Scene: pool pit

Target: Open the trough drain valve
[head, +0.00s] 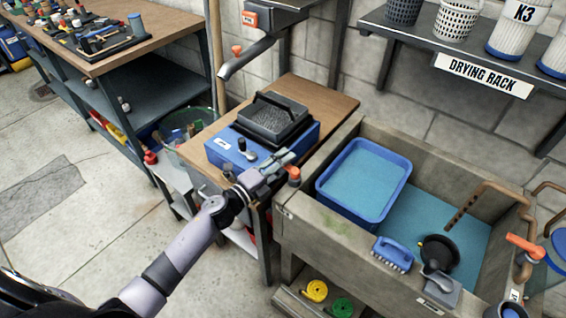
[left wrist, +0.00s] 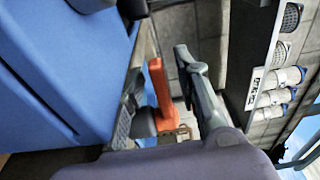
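An orange valve handle (head: 294,175) stands at the left end of the concrete trough (head: 340,228). In the left wrist view the handle (left wrist: 160,90) is a long orange lever on a brass-coloured fitting. My left gripper (head: 282,163) is beside it, above the gap between the wooden bench and the trough. In the left wrist view the gripper (left wrist: 162,95) is open, with the lever between its two fingers in the picture. I cannot tell whether a finger touches it. Another orange handle (head: 525,246) is on the pipework at the trough's right end. My right gripper is not in view.
A blue basin (head: 402,199), a blue brush (head: 392,254) and a black funnel (head: 438,254) are at the trough. A blue machine (head: 232,150) stands on the wooden bench (head: 330,104) close to my left gripper. A drying rack (head: 430,50) hangs above.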

